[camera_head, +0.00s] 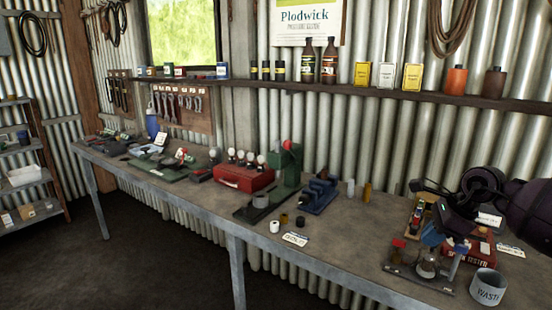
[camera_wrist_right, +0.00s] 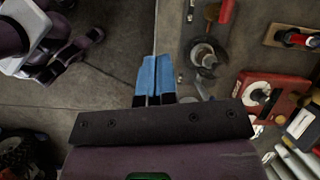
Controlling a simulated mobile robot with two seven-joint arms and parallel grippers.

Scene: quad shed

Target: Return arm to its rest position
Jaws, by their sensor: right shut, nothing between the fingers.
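My right arm, dark purple and black, comes in from the right edge in the head view. Its gripper (camera_head: 432,236) has blue fingertips and hangs over the right end of the workbench (camera_head: 345,262), close to the tools there. In the right wrist view the two blue fingers (camera_wrist_right: 152,78) lie together, shut and empty, with the bench edge line behind them. My left gripper is in neither view.
A red spark tester (camera_head: 478,250), a grey waste pot (camera_head: 488,287) and a small stand crowd the bench near the gripper. A green press (camera_head: 285,168) and red case (camera_head: 243,177) stand farther left. A shelf (camera_head: 300,88) with bottles and tins runs above.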

